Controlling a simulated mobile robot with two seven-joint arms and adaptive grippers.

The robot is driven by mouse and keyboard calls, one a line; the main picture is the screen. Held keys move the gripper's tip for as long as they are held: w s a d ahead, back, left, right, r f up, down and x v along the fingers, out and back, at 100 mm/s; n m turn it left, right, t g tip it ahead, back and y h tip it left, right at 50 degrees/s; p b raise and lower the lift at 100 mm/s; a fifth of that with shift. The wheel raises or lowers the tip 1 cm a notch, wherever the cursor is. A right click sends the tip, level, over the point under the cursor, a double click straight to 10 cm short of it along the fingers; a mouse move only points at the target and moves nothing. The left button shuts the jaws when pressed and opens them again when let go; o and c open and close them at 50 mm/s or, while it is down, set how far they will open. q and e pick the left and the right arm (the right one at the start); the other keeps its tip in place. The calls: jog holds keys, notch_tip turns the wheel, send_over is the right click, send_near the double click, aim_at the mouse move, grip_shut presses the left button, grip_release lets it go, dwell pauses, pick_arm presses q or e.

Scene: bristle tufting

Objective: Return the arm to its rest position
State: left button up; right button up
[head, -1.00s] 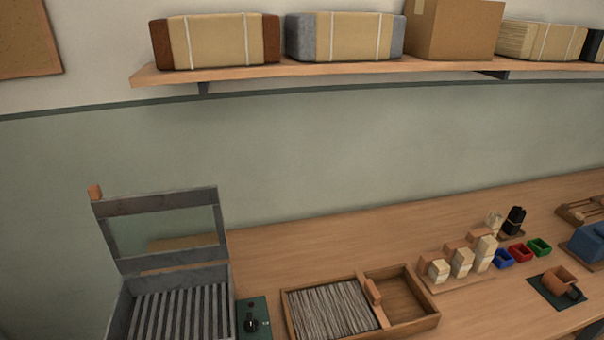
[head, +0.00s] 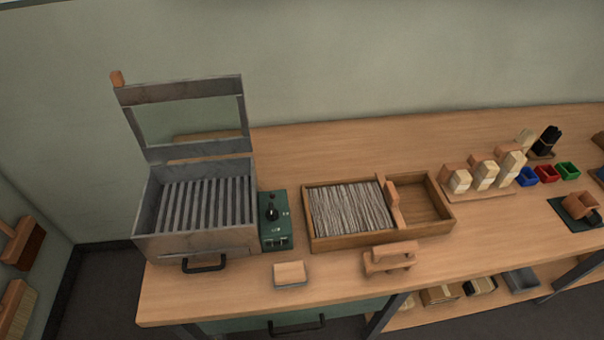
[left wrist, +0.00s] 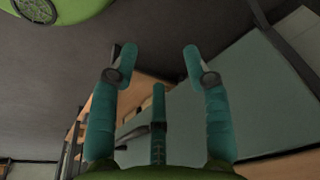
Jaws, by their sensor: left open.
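My left gripper (left wrist: 155,68) shows in the left wrist view with its teal fingers spread apart and nothing between them. Behind the fingers are dark floor and a wooden surface at an odd tilt. In the head view neither of my arms is visible. The workbench (head: 210,299) stands there with no gripper over it. My right gripper is in no frame.
On the bench stand a grey metal box (head: 195,240) with its lid up, a green control unit (head: 275,235), a wooden tray (head: 380,236) of grey bristles, a small block (head: 290,272) and a wooden piece (head: 390,258). The front left bench top is clear.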

pick_arm(q)
jog(key=s+a+f+g+b, duration=0.1)
jog(key=s+a+f, duration=0.2)
jog(key=s+f, duration=1.3)
jog(key=shift+f+b, duration=0.35)
jog(key=shift+b, duration=0.05)
jog(key=shift+d, duration=0.1)
dwell(0.8)
